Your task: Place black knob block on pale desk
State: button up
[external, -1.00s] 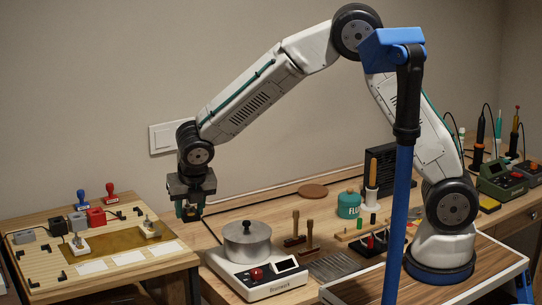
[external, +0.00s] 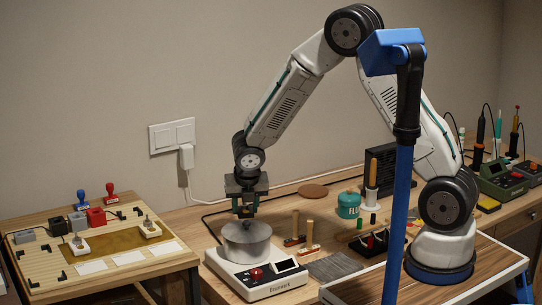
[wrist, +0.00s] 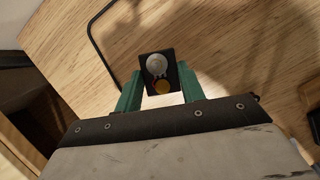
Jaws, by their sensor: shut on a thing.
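My gripper (external: 246,207) hangs pointing down, and in the external view it appears just above and behind the metal pot. In the wrist view its green fingers (wrist: 158,92) are shut on the black knob block (wrist: 153,57), which has a silver knob and a gold knob. The block is small and dark between the fingertips in the external view (external: 245,213). The pale desk (external: 281,213) is wooden and runs along the wall; its bare grain (wrist: 235,30) lies below the block in the wrist view. The exact gap between block and desk is hard to tell.
The pot (external: 247,245) stands on a white scale (external: 262,283). A black cable (wrist: 97,38) lies on the desk near the block. A board (external: 35,258) holds parts at left.

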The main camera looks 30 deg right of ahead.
send_over(209, 213)
jog(key=s, duration=0.2)
jog(key=shift+w+a+f, duration=0.2)
jog(key=shift+a+f, duration=0.05)
jog(key=shift+f, duration=0.5)
jog(key=shift+w+f, duration=0.1)
jog(key=shift+f, duration=1.65)
jog(key=o, duration=1.1)
jog(key=shift+f, duration=0.1)
jog(key=shift+c, duration=0.2)
jog(key=v, duration=1.2)
